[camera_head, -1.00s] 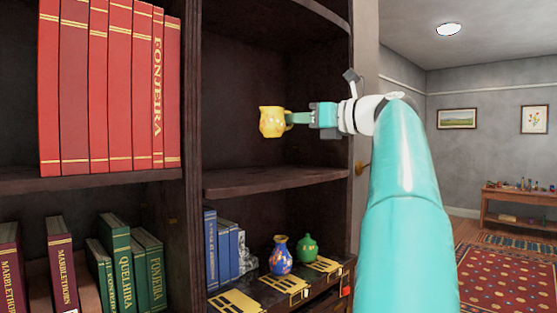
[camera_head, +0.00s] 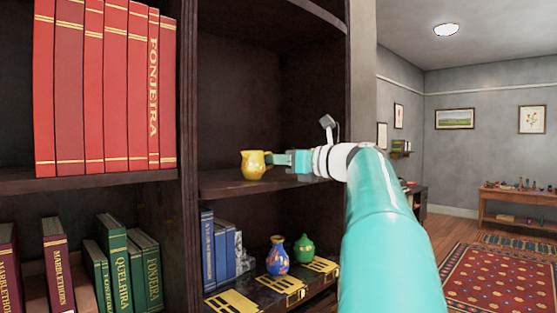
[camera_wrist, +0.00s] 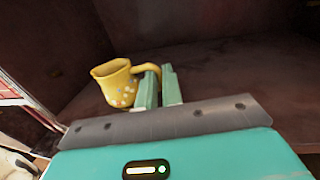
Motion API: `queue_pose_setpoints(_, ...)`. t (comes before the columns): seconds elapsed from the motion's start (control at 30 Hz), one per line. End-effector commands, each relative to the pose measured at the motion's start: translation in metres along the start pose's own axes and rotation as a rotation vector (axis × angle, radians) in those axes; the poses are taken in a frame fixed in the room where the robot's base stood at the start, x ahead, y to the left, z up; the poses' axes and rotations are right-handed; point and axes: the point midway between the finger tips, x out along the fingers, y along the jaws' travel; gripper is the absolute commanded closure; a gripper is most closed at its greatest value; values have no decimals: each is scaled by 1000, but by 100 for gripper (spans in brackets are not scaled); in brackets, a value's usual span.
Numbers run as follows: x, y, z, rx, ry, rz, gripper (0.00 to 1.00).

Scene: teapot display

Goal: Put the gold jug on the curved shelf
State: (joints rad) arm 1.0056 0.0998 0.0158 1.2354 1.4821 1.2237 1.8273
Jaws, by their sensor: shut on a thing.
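The gold jug (camera_head: 253,165) is small and upright, with its handle toward my gripper. My gripper (camera_head: 272,160) is shut on the jug's handle, coming in from the right. The jug is at the curved shelf (camera_head: 225,186), close above its surface or touching it; I cannot tell which. In the wrist view the jug (camera_wrist: 115,82) shows light spots on its side, and my gripper's fingers (camera_wrist: 158,88) close on its handle. The shelf board (camera_wrist: 235,85) spreads dark behind it.
A blue patterned vase (camera_head: 277,257), a green pot (camera_head: 304,247) and blue books (camera_head: 220,250) are on the lower level. The curved shelf holds nothing else visible.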

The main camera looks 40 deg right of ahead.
Motion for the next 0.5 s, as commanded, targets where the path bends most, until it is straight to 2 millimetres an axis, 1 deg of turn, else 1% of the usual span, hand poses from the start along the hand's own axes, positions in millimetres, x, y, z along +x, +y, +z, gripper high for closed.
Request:
queue_pose_setpoints(0.07,0,0,-2,1,0,0,100)
queue_pose_setpoints(0.1,0,0,-3,0,0,0,91)
queue_pose_setpoints(0.17,0,0,-3,0,0,0,79)
queue_pose_setpoints(0.2,0,0,-3,0,0,0,71)
queue_pose_setpoints(0.5,0,0,-2,0,0,0,71)
